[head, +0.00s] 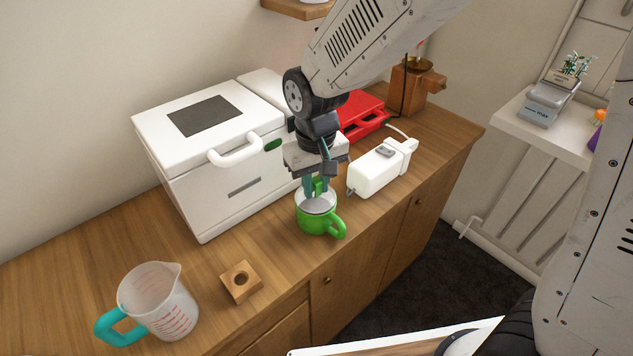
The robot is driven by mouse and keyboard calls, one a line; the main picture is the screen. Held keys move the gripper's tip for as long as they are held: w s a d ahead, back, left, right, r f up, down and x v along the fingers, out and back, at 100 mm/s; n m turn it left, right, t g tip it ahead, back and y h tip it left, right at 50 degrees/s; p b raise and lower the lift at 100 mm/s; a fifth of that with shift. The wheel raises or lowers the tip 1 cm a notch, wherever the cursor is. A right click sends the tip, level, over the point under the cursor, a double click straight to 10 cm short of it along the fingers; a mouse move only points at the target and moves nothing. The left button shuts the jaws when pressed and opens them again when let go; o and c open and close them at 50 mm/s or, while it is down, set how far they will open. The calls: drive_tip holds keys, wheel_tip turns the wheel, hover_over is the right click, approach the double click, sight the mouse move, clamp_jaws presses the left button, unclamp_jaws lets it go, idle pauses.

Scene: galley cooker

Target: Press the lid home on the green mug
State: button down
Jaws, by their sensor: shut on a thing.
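The green mug (312,225) stands upright on the wooden counter, its handle toward the lower right. A pale grey lid (317,206) with a green knob lies at the mug's mouth, inside or just over the rim. I cannot tell whether it is fully seated. My gripper (317,188) points down from above and is shut on the lid's green knob. The fingers partly hide the knob and the back of the rim.
A white boxy appliance (215,185) with a handle stands close at the left. A white bottle-like device (377,172) lies at the right, with a red case (361,117) behind. A wooden block (240,281) and measuring jug (162,305) are front left. The counter's front edge is near the mug.

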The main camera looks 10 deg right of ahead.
drive_tip(key=c, duration=0.7)
unclamp_jaws()
drive_tip(key=shift+o, duration=0.2)
drive_tip(key=shift+r, duration=3.5)
clamp_jaws()
